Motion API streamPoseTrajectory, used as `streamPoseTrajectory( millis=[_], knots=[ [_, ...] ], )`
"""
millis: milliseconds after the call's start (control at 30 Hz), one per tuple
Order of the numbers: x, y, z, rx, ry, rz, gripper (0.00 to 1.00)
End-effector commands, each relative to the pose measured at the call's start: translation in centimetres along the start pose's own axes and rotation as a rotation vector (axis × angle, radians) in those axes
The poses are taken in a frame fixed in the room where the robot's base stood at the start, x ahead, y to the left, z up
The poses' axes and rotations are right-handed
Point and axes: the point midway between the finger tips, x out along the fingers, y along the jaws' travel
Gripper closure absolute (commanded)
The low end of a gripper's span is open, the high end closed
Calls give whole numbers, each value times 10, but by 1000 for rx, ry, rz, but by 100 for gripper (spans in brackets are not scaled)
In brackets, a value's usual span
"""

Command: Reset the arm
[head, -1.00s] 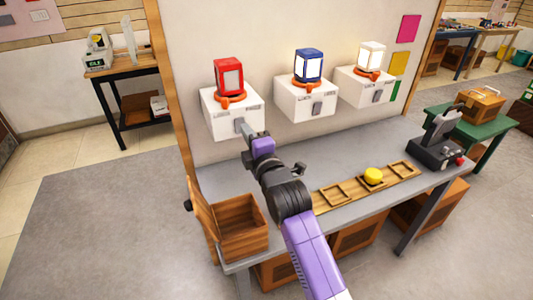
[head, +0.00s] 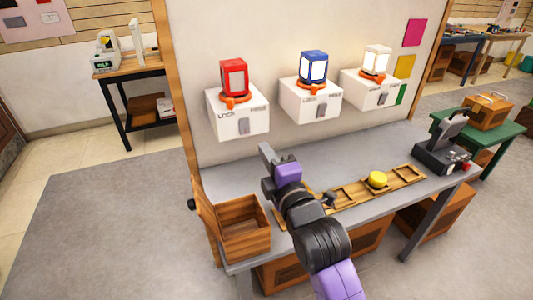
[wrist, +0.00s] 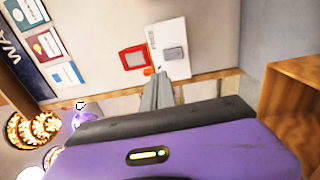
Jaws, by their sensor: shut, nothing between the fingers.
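My gripper (head: 267,152) is shut and empty, held above the grey workbench (head: 350,153), in front of and below the left white box (head: 238,122). It is apart from that box's grey switch (head: 243,126). In the wrist view my gripper's closed fingers (wrist: 157,85) point toward the same box (wrist: 172,38) with its red lantern (wrist: 134,57). My arm is bent and reaches in from the lower right.
The red lantern (head: 233,77), blue lantern (head: 313,67) and white lantern (head: 376,60) stand on wall boxes. An open wooden crate (head: 240,240) sits left of my arm. A wooden tray (head: 407,175) with a yellow disc (head: 378,179) lies to the right.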

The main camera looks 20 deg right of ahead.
Motion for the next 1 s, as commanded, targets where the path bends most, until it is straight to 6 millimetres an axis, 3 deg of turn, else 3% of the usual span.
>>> streamPoseTrajectory(
  millis=[500,600,700,833,1000],
  knots=[
    [0,1,0,42,0,4,100],
    [0,9,0,134,4,35,100],
    [-4,29,-1,265,17,98,100],
    [-22,36,-1,450,42,153,100],
    [-64,20,0,692,73,177,100]
  ],
)
